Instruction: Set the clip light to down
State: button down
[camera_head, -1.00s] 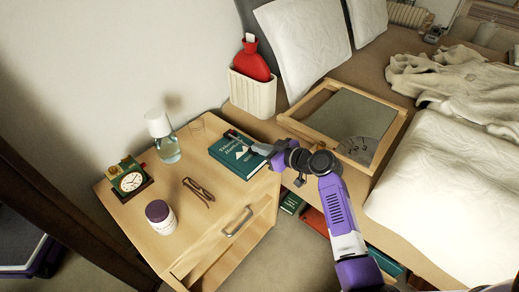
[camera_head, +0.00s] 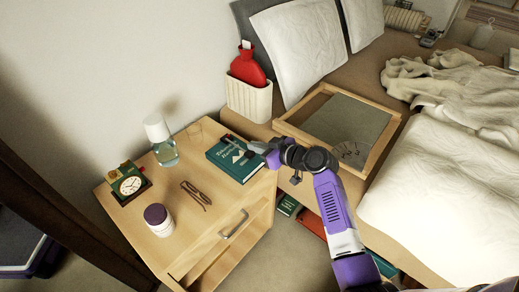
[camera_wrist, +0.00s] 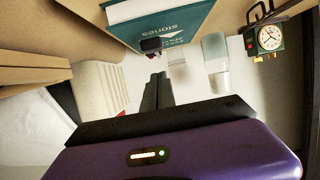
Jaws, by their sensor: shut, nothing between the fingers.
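A dark green book (camera_head: 232,163) lies on the nightstand, near its right back edge. A small dark clip light (camera_head: 234,139) sits at the book's far edge; its shape is hard to make out. In the wrist view the book (camera_wrist: 165,24) shows at the top, and the clip light's black head (camera_wrist: 151,44) juts over the book's edge. My gripper (camera_head: 254,147) is over the book's right side, close to the clip light. In the wrist view its dark fingers (camera_wrist: 157,92) are together and empty, just below the black head. I cannot tell whether they touch it.
The nightstand (camera_head: 207,222) also holds glasses (camera_head: 196,193), a jar (camera_head: 158,219), a clock (camera_head: 129,185), a bottle (camera_head: 164,143) and a clear cup (camera_head: 194,132). A white bin (camera_head: 248,101) with a red hot-water bottle (camera_head: 248,68) stands behind. A wooden tray (camera_head: 290,127) lies on the bed.

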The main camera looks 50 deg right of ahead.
jog(key=v, duration=1)
jog(key=shift+s+r, duration=0.15)
jog(key=shift+s, duration=0.05)
